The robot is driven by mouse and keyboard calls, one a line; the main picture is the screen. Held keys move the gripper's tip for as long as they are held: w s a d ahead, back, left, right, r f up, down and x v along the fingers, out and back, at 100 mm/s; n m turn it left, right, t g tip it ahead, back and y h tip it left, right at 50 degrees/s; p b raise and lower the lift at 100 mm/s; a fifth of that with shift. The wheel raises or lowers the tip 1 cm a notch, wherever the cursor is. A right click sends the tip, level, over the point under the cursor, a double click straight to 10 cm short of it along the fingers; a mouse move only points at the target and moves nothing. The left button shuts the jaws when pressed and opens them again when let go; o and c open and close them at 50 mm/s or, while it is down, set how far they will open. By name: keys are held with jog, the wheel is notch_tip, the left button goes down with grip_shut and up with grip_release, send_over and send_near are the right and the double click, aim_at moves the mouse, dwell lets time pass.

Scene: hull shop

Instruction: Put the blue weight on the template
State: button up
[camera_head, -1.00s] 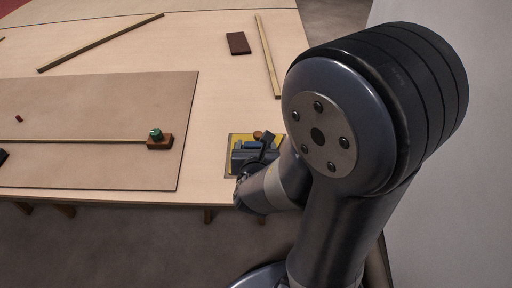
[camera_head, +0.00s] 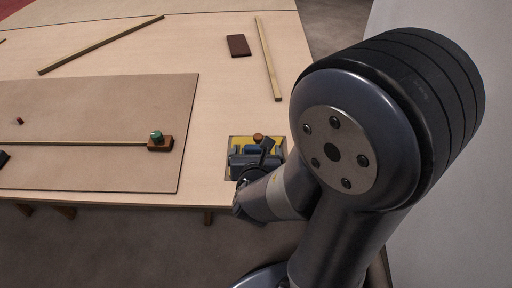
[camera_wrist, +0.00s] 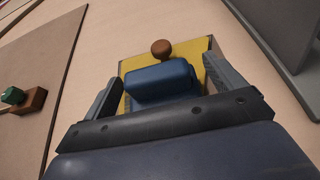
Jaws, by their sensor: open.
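The blue weight (camera_wrist: 161,82) is a rounded blue block on a yellow mat (camera_wrist: 189,49), with a brown round knob (camera_wrist: 161,48) at its far side. In the head view the weight (camera_head: 252,149) is partly hidden by my gripper (camera_head: 256,158). In the wrist view my open gripper (camera_wrist: 165,90) has one finger on each side of the blue weight. Whether the fingers touch it I cannot tell. The template (camera_head: 100,100) is probably the large thin brown sheet on the table to the left; it also shows in the wrist view (camera_wrist: 40,60).
A brown block with a green top (camera_head: 160,142) stands on the brown sheet at the end of a long thin strip (camera_head: 70,143). A dark red block (camera_head: 238,45) and wooden battens (camera_head: 268,60) lie farther back. Bare table lies between mat and sheet.

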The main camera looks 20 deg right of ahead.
jog(key=p+v, duration=0.1)
jog(key=v, duration=0.4)
jog(key=shift+r, duration=0.15)
jog(key=shift+s+a+r+p, duration=0.1)
jog(key=shift+s+p, duration=0.25)
jog(key=shift+s, duration=0.1)
